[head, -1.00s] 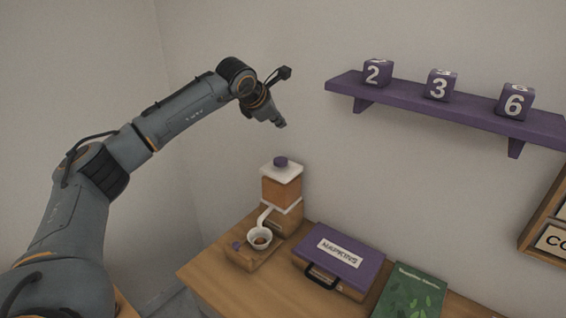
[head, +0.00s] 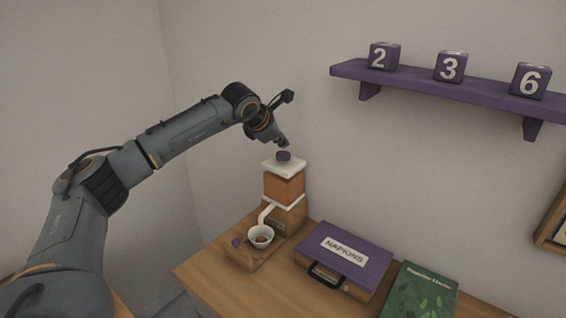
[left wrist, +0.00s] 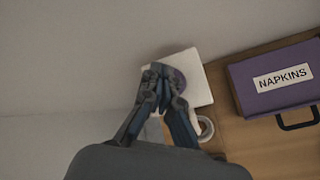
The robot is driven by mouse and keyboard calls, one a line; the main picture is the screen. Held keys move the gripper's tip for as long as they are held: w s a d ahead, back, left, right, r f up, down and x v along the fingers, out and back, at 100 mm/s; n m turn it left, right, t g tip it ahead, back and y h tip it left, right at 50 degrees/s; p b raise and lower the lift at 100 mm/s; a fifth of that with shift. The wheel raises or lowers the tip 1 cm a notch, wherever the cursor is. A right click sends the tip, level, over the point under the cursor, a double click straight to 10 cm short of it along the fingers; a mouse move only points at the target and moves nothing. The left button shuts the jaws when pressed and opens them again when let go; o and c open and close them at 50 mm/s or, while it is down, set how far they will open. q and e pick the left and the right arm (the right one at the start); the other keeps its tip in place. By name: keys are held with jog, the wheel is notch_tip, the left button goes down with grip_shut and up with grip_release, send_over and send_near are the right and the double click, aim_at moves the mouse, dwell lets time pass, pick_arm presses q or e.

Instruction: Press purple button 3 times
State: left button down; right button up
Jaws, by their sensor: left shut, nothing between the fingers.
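A coffee machine (head: 284,187) with a white top and orange body stands at the left of the counter. A round purple button (head: 283,156) sits on its white top; it shows partly behind my fingers in the left wrist view (left wrist: 178,78). A smaller purple piece (head: 237,243) sits on the machine's wooden base, beside the white cup (head: 261,234). My left gripper (head: 285,144) is shut and empty, pointing down just above the top button. In the left wrist view, its fingertips (left wrist: 160,70) overlap the button's left part. I cannot tell whether they touch it. My right gripper is out of view.
A purple napkin case (head: 345,258) and a green book (head: 420,290) lie right of the machine on the wooden counter (head: 215,270). A purple shelf (head: 440,88) with numbered blocks hangs on the wall at right. The air above the case is clear.

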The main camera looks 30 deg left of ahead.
aim_at(285, 153)
pick_arm(q)
jog(key=shift+f, duration=0.35)
dwell(0.4)
dwell(0.8)
jog(key=shift+f+b, duration=0.4)
jog(key=shift+b, duration=0.1)
jog(key=shift+f+b, duration=0.7)
jog(key=shift+f, duration=0.15)
dwell(0.7)
dwell(0.3)
jog(key=shift+r+p, duration=0.8)
jog(key=shift+r, duration=0.45)
